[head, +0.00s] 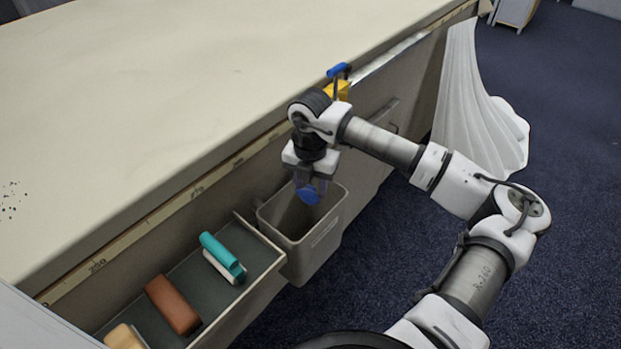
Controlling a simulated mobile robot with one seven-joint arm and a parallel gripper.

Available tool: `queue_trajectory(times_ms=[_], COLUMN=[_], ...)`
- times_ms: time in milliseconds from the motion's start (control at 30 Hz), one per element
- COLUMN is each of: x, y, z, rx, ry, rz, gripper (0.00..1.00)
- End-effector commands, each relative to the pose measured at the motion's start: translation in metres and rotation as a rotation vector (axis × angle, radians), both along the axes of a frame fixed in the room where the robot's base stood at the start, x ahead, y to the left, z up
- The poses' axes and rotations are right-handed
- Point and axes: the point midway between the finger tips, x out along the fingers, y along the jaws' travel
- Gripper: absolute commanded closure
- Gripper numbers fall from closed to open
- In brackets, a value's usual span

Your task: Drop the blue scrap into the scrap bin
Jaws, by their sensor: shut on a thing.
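The blue scrap (308,195) is a small blue piece between the fingers of my gripper (311,186). My gripper points down and is shut on the scrap. The scrap bin (323,240) is a grey open-topped bin at the side of the long table, with a pale label on its front. The gripper and scrap show over the bin's opening. I cannot tell whether the scrap's lower edge is above the rim or just below it. The bin's bottom is hidden.
An open drawer (247,290) left of the bin holds a teal-and-white item (223,257), a brown block (172,305) and a tan block (124,338). A yellow-and-blue item (338,88) is behind my wrist. White cloth (477,110) hangs at right. The tabletop (150,90) is mostly clear.

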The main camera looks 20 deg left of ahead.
Motion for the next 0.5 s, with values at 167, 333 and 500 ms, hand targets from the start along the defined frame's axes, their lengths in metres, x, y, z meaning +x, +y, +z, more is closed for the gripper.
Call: queue_trajectory(times_ms=[167, 333, 500], x=[0.0003, 0.0003, 0.0003], y=[-0.0002, -0.0002, -0.0002], z=[-0.0009, -0.0007, -0.0006], rx=[0.000, 0.000, 0.000], ry=[-0.001, -0.001, -0.001], rz=[-0.001, -0.001, -0.001], gripper=[0.78, 0.44, 0.32])
